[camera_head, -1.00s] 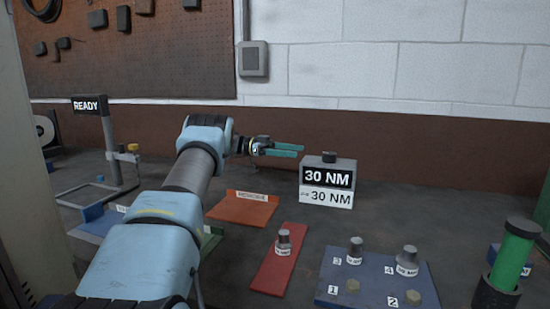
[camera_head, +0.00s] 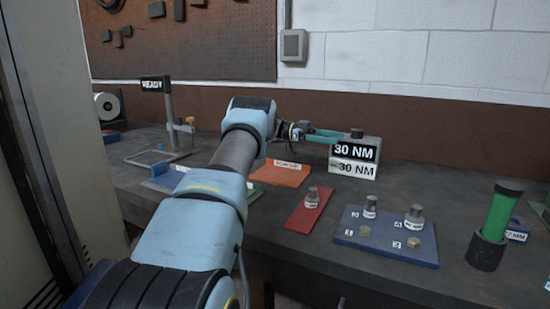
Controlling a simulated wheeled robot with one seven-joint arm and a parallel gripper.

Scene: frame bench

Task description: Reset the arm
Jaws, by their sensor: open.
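My gripper (camera_head: 324,136) has teal fingers and is at the end of my blue and grey arm, above the bench. It is open, and I see nothing between its fingers. It points right, towards the grey box with the 30 NM display (camera_head: 355,151). The fingertips overlap the box's left edge in the picture; I cannot tell whether they touch it. My forearm hides part of the bench to the left.
A READY sign (camera_head: 156,85) stands at the back left. An orange tray (camera_head: 280,174), a red mat (camera_head: 297,217) and a blue numbered plate (camera_head: 345,236) with several pieces lie in front of the box. A green-handled tool (camera_head: 503,212) stands in a dark holder at right.

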